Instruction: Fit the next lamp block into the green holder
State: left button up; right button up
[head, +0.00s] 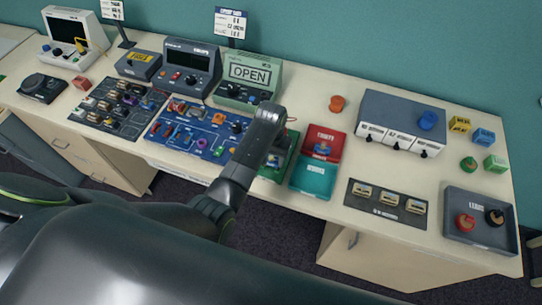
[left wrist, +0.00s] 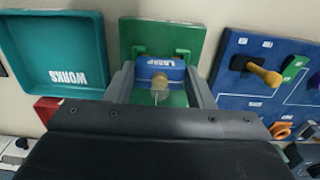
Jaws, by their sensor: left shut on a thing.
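A blue lamp block (left wrist: 152,68) with a pale bulb on its face and a white LAMP label is between the fingers of my left gripper (left wrist: 160,82), which is shut on it. The green holder (left wrist: 140,30) is a flat green board with small green clips. In the left wrist view the block lies over this board, close to the clips; I cannot tell whether it is seated. My right gripper is not in view.
Beside the holder are a teal WORKS tray (head: 313,177), empty, and a red tray (head: 323,137) with a blue block in it. A blue circuit board (head: 185,139) lies on the other side. A grey tray (head: 478,235) with two round items is at the right.

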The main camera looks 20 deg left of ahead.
pick_arm(q)
jog(key=shift+f, duration=0.55)
dwell(0.4)
jog(key=o, duration=1)
jog(key=shift+o, duration=0.5)
jog(key=o, duration=0.4)
jog(key=shift+o, duration=0.2)
jog(key=shift+r, duration=4)
